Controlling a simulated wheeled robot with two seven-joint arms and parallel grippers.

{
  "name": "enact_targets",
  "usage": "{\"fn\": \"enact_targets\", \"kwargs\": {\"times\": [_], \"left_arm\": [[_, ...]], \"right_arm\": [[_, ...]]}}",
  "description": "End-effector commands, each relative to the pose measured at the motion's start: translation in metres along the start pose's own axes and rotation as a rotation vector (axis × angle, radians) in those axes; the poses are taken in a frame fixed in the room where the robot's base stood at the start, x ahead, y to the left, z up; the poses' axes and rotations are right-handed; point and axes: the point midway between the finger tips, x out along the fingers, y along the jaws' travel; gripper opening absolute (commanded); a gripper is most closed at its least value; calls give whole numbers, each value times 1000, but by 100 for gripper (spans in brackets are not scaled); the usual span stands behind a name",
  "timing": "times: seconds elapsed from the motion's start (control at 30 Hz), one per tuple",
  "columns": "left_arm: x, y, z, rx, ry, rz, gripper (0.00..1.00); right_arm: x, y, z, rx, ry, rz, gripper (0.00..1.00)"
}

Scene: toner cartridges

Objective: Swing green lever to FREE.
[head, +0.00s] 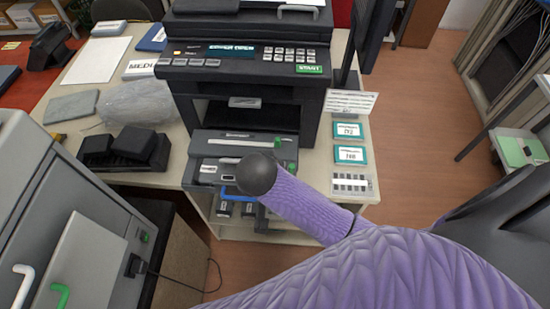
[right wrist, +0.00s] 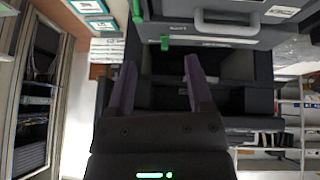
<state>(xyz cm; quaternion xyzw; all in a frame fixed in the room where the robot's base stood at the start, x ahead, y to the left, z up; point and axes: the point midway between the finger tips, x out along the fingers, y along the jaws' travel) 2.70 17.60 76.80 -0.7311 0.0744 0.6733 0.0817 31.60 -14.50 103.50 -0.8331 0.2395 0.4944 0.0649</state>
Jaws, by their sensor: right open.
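The printer (head: 245,100) stands on the table, its lower front unit (head: 207,150) open and reaching forward. A small green part (head: 291,166), probably the lever, shows at that unit's right side. In the right wrist view a green tab (right wrist: 165,43) and a green bar show on the unit's edge, just beyond the fingertips. The lever's label is not readable. My right gripper (right wrist: 159,64) has its two purple fingers apart and empty, facing the unit. In the head view my purple right arm reaches over the unit and hides the jaws. My left gripper is not in view.
Two teal-edged cards (head: 348,130) and a striped card (head: 352,184) lie right of the unit. A black device (head: 125,148) and plastic wrap (head: 150,103) lie to the left. A grey cabinet (head: 75,200) stands at lower left. Floor is open at right.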

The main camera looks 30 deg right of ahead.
Motion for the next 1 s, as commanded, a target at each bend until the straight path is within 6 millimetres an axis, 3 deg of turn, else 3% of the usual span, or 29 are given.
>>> {"fn": "enact_targets", "kwargs": {"times": [0.07, 0.17, 0.5, 0.63, 0.87, 0.9, 1.0], "left_arm": [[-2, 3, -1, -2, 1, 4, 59], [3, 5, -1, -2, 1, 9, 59], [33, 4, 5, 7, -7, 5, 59], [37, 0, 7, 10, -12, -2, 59], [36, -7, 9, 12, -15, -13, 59], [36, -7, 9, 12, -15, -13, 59], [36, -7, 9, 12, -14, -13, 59]], "right_arm": [[0, 12, 19, -12, -106, 49, 66], [10, 16, 29, -20, -148, 70, 66], [86, 20, 39, -18, -143, 69, 66], [97, 22, 40, -17, -141, 68, 66], [98, 22, 39, -17, -139, 66, 66], [98, 22, 39, -17, -139, 66, 64], [98, 22, 39, -17, -139, 66, 43]]}}
